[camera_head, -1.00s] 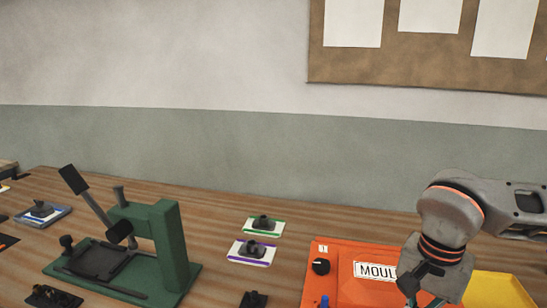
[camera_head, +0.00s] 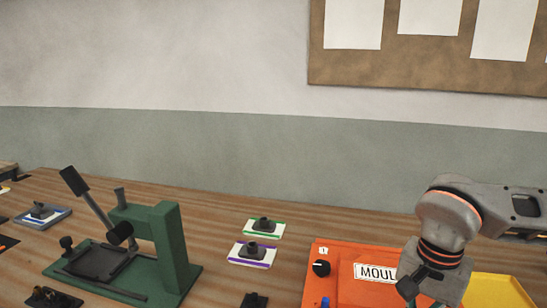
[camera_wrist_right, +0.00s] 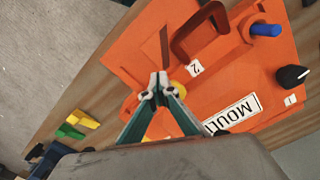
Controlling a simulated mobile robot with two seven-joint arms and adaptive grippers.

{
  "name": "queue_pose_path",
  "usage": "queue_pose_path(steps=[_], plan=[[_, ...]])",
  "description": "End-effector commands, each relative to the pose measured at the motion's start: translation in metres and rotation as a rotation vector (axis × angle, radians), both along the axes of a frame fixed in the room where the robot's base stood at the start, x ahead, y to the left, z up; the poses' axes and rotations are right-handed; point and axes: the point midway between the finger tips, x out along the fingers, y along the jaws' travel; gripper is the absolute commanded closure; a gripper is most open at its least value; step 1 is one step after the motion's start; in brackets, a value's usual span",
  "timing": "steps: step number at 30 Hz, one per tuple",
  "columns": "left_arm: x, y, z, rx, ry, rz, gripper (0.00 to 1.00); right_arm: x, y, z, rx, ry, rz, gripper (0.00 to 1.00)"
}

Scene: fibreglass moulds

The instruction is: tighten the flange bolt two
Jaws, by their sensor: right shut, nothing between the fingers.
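The orange mould (camera_head: 345,290) with a "MOULD" plate sits at the lower right of the head view and fills much of the right wrist view (camera_wrist_right: 240,75). A black knob (camera_wrist_right: 293,77) is beside the label "1"; it also shows in the head view (camera_head: 320,267). A yellow round part (camera_wrist_right: 178,90) near the label "2" (camera_wrist_right: 195,68) is partly hidden behind my right gripper (camera_wrist_right: 159,84). That gripper is shut and empty, its tips over the mould beside the yellow part; I cannot tell whether they touch. My left gripper is not in view.
A brown handle (camera_wrist_right: 200,32) and a blue peg (camera_wrist_right: 265,30) rise from the mould. A yellow tray (camera_head: 492,291) is at its right. A green lever press (camera_head: 170,240) and small parts on cards (camera_head: 252,253) stand left on the wooden bench.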

Motion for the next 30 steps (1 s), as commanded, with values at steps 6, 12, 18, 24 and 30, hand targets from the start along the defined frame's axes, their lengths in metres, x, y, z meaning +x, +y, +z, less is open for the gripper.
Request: queue_pose_path(steps=[6, 12, 18, 24, 30], plan=[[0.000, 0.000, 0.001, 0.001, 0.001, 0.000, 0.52, 0.006, 0.000, 0.003, 0.000, -0.017, -0.006, 1.00], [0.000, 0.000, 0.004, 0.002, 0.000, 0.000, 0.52, 0.009, 0.004, 0.003, 0.000, -0.017, -0.006, 1.00], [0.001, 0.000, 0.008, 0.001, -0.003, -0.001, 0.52, 0.011, 0.009, 0.003, 0.000, -0.016, -0.006, 1.00], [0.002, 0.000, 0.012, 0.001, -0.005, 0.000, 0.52, 0.015, 0.013, 0.003, 0.000, -0.016, -0.006, 1.00], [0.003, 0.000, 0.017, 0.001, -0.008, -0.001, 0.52, 0.019, 0.016, 0.003, 0.000, -0.016, -0.005, 1.00]])
